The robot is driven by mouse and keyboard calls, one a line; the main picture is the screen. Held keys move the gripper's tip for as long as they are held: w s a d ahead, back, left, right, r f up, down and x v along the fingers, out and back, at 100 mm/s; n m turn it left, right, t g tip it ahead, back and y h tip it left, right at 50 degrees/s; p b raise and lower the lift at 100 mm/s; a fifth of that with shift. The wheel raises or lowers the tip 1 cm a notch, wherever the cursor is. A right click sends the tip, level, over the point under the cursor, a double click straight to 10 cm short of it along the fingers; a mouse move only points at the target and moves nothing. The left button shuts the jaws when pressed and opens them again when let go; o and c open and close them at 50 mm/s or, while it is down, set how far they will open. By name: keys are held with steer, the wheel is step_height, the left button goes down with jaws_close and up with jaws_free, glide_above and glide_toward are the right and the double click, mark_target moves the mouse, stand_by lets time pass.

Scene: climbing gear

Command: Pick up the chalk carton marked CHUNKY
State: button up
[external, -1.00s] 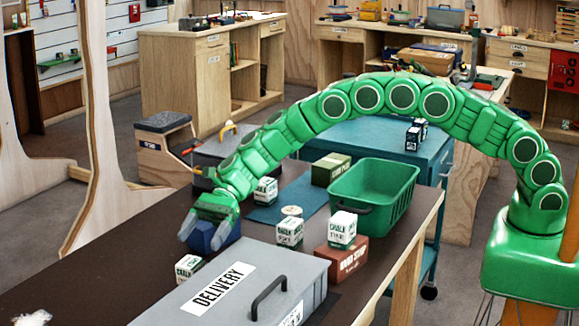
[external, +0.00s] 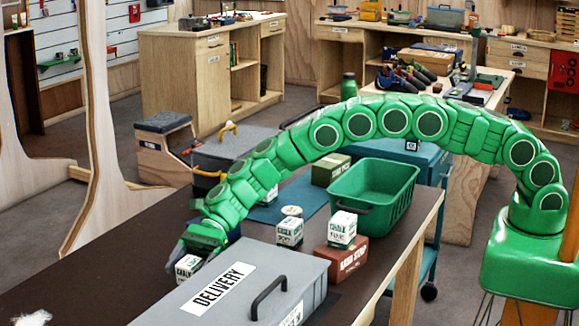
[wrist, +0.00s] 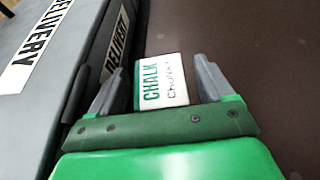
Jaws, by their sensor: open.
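The chalk carton marked CHUNKY (wrist: 162,82) is white with a green band and stands between my fingers in the wrist view. In the external view the carton (external: 187,268) stands on the dark bench left of the grey box, partly covered by my gripper (external: 184,252). In the wrist view my gripper (wrist: 159,72) is open, with one grey finger on each side of the carton. A narrow gap shows on both sides, so neither finger appears to touch it. The carton's lower part is hidden by the green palm edge.
The grey DELIVERY box (external: 235,285) stands close beside my left finger. Other chalk cartons stand farther back, one on the bench (external: 290,233) and one on a reddish-brown box (external: 342,230). A green basket (external: 372,190) is behind them.

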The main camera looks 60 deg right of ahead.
steer(key=shift+a+f, duration=0.15)
steer(key=shift+a, duration=0.6)
steer(key=shift+c, duration=0.5)
steer(key=c, duration=1)
